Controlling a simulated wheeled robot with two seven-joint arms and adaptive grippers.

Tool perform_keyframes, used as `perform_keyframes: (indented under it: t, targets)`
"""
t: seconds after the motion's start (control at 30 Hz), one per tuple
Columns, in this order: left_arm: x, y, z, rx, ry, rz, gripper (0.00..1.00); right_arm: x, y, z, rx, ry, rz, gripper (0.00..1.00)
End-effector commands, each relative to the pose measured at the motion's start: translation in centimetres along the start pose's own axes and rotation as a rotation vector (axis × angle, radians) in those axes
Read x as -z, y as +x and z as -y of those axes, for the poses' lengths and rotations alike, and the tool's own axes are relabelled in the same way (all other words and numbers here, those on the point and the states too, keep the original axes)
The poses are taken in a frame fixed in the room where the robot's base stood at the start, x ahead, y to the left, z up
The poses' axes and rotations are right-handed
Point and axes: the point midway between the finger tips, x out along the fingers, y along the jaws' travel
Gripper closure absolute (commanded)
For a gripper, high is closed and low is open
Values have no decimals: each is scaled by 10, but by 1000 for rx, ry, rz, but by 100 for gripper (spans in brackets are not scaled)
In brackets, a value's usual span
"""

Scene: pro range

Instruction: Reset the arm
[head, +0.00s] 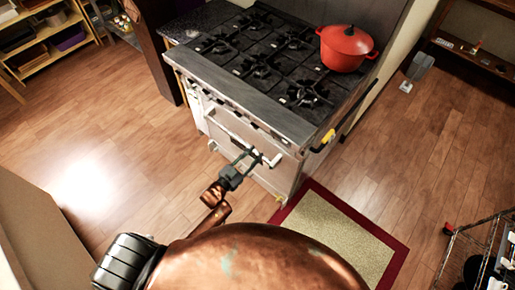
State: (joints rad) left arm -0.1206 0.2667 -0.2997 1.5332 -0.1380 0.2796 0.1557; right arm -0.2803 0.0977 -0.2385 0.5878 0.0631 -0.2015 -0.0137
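My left gripper (249,157) is in front of the steel range (239,137), at the height of the oven door's handle. Its two thin fingers look spread, with a gap between them. The handle is close to the fingertips, but I cannot tell whether they touch it. My copper-coloured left forearm (215,197) runs down from the gripper to the bottom of the view. My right gripper is not in view.
A red lidded pot (346,47) stands on the range's back right burner. A red-bordered mat (335,235) lies on the wooden floor at the right. A wire cart (465,250) is at lower right. Wooden shelves (45,35) are at upper left. The left floor is clear.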

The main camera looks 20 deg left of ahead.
Motion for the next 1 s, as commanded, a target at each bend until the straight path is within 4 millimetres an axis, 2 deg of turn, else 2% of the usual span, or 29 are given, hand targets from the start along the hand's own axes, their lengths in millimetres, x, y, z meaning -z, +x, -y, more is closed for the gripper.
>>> perform_keyframes:
  t: [0.33, 0.6, 0.7, 0.77, 0.87, 0.97, 1.0]
  targets:
    - [0, -6, 0, 0, 0, -1, 72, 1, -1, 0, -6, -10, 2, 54]
    - [0, -6, 0, 0, 0, -1, 72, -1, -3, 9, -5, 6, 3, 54]
    - [-6, -7, 0, 3, -1, 12, 72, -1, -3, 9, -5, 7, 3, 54]
    - [-19, -11, 0, 8, -6, 39, 72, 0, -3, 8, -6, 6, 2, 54]
    - [-63, -25, 1, 26, -18, 130, 72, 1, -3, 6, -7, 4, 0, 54]
    - [-125, -52, -2, 50, -39, 262, 72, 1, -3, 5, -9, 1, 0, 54]
    - [-152, -65, -4, 59, -47, 322, 72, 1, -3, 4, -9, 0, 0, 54]
